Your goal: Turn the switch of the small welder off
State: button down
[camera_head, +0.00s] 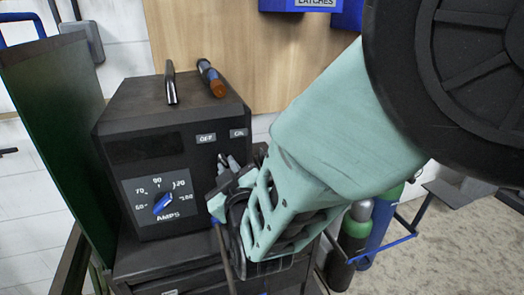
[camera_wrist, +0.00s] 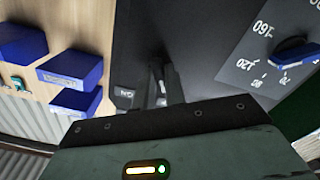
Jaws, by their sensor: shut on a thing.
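The small welder (camera_head: 122,118) is a dark box on a cart, with an OFF label (camera_head: 206,138) and an ON label (camera_head: 238,133) at the upper right of its front. Its blue amps knob (camera_head: 163,203) sits lower left on a printed dial, and also shows in the wrist view (camera_wrist: 294,51). My gripper (camera_head: 230,164) is at the front panel just below the labels, right of the dial. It is shut on the switch (camera_wrist: 157,75), a small light lever between the fingertips in the wrist view. The fingers hide most of the switch, so its side is unclear.
Two handled tools, one dark (camera_head: 170,83) and one orange-tipped (camera_head: 211,78), lie on the welder top. A green panel (camera_head: 55,130) stands at the left. Gas cylinders (camera_head: 356,222) stand at the lower right. Blue bins (camera_wrist: 72,68) hang on the wooden wall board.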

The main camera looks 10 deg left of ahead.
jog(key=shift+f+n, duration=0.1)
jog(key=shift+n, duration=0.7)
jog(key=c, duration=1.5)
grip_release()
jog(key=shift+o, duration=0.2)
jog(key=b+v, duration=0.5)
jog(key=v, duration=1.2)
jog(key=shift+s+d, duration=0.15)
jog(key=shift+d, duration=0.1)
